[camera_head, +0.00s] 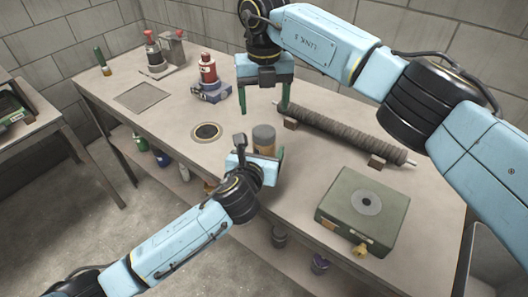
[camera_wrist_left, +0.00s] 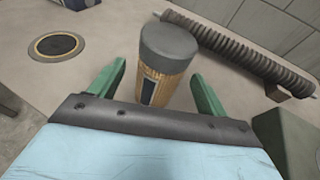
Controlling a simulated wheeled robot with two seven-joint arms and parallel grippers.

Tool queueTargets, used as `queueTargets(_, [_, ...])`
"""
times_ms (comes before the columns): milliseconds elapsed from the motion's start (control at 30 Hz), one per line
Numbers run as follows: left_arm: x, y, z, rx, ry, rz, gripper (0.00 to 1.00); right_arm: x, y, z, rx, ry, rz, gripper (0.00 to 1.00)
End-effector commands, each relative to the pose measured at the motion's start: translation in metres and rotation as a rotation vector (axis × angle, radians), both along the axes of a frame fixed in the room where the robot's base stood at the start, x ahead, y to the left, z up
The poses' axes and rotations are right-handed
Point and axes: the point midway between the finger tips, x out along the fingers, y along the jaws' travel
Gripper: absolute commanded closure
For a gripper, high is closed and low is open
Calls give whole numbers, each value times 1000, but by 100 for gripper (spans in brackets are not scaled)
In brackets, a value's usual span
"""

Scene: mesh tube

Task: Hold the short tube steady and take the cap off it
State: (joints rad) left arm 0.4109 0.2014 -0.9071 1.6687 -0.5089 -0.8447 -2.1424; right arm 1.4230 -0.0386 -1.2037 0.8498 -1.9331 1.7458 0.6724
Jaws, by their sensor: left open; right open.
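The short tube (camera_wrist_left: 157,86) is tan and stands upright on the table with a grey cap (camera_wrist_left: 168,42) on its top. In the head view the cap (camera_head: 264,132) shows, and the tube (camera_head: 265,149) is partly hidden behind my left gripper. My left gripper (camera_head: 258,168) is low at the tube; in the left wrist view its green fingers (camera_wrist_left: 158,90) are apart, one on each side of the tube, with gaps visible. My right gripper (camera_head: 265,104) is open and empty, pointing down above the table behind the tube.
A long ribbed roller (camera_head: 335,133) lies on supports behind the tube. A green box (camera_head: 364,207) with a round grey disc stands at front right. A dark round inset (camera_head: 206,132) lies to the left. A red bottle (camera_head: 208,69) on a blue base stands farther back, beside a mesh plate (camera_head: 142,96).

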Motion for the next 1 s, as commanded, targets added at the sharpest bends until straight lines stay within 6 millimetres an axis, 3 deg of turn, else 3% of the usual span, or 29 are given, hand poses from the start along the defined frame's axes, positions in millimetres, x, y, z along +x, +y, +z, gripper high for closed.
queueTargets(233, [24,-6,-7,-1,0,1,24,0,0,0,1,0,1,27])
queueTargets(667, [29,-7,-9,-1,0,-1,25,0,0,0,1,0,1,27])
queueTargets(1000, [29,-7,-9,-1,0,-1,70,0,0,0,1,0,1,27])
